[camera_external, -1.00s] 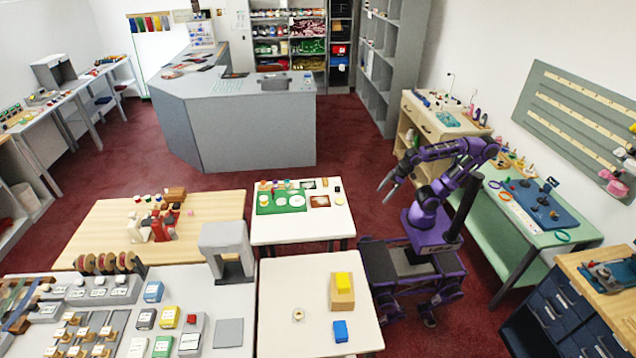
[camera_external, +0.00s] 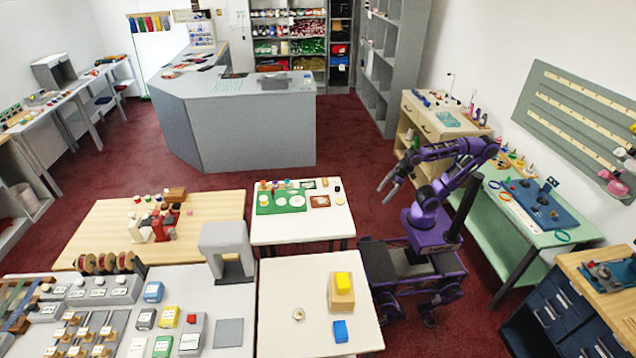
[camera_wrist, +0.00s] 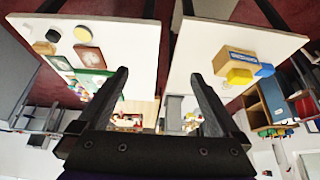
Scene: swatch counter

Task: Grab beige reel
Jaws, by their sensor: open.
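A small beige ring-shaped piece (camera_external: 298,314), which looks like the beige reel, lies on the white table (camera_external: 275,335) at the front centre of the external view. I cannot make it out clearly in the wrist view. My gripper (camera_external: 388,184) is raised in the air beyond that table's back right corner, well apart from the reel. In the wrist view my gripper (camera_wrist: 160,78) is open, with nothing between its two dark fingers.
A wooden block (camera_external: 342,302) with a yellow block (camera_external: 343,282) on it and a blue block (camera_external: 341,331) share the reel's table. A second white table (camera_external: 330,228) behind holds a green mat (camera_external: 270,208). A grey arch (camera_external: 226,250) stands left of the reel.

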